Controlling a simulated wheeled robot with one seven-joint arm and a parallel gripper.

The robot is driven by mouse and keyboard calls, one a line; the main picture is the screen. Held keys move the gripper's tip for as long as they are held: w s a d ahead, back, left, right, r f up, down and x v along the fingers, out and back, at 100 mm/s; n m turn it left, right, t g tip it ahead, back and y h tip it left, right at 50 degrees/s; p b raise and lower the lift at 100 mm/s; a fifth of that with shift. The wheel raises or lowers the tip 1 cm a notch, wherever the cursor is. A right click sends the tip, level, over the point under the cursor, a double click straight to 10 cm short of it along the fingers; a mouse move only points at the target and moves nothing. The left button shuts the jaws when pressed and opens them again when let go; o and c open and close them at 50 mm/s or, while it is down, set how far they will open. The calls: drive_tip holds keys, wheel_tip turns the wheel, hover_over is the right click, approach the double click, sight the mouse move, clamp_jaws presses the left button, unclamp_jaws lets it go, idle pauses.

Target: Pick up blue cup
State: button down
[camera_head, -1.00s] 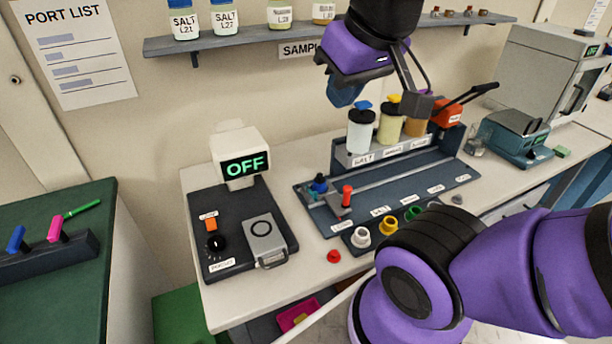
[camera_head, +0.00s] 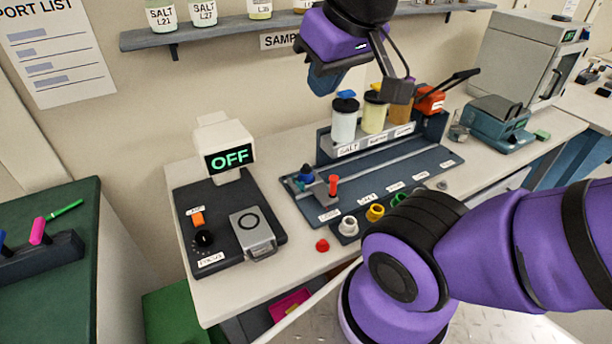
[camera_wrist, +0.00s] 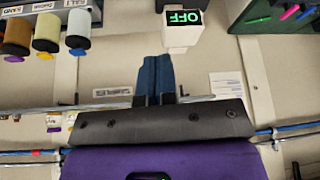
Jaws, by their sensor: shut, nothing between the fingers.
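My gripper (camera_head: 326,82) hangs in the air below the shelf and above the worktable, left of and above the jars. In the wrist view its two blue fingers (camera_wrist: 155,62) are together with nothing between them. I cannot make out a clear blue cup. A small dark blue piece (camera_head: 305,174) sits on the left end of the grey rail, beside a red-topped lever (camera_head: 333,184). A small row holds a white cup (camera_head: 349,226), a yellow cup (camera_head: 375,212) and a green cup (camera_head: 397,199); my arm partly hides its right side.
A jar with a blue top (camera_head: 344,122) stands in the rack with others. A device reading OFF (camera_head: 230,158) is at left. A red cap (camera_head: 322,245) lies near the front edge. The shelf (camera_head: 230,30) is above. The tabletop between device and rail is clear.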

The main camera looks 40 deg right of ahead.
drive_tip(key=c, duration=1.2)
unclamp_jaws()
drive_tip(key=shift+w, duration=0.25)
drive_tip(key=o, duration=0.6)
drive_tip(key=w+f+m, duration=0.1)
drive_tip(key=w, duration=0.1)
drive_tip(key=w+d+m, duration=0.1)
drive_tip(key=w, duration=0.1)
drive_tip(key=w+d+f+m+g, duration=0.1)
drive_tip(key=w, duration=0.1)
drive_tip(key=shift+w+f, duration=0.3)
drive_tip(key=m+g, duration=0.4)
drive_tip(key=m, duration=0.9)
hover_over(308, 171)
drive_tip(key=w, duration=0.1)
drive_tip(key=f, duration=2.5)
drive_tip(key=shift+w+d, duration=0.15)
drive_tip(key=shift+d, duration=0.2)
drive_tip(key=shift+d+f, duration=0.1)
drive_tip(key=shift+f, duration=0.25)
wheel_tip(308, 171, down, 4)
drive_tip(key=shift+f, duration=3.4)
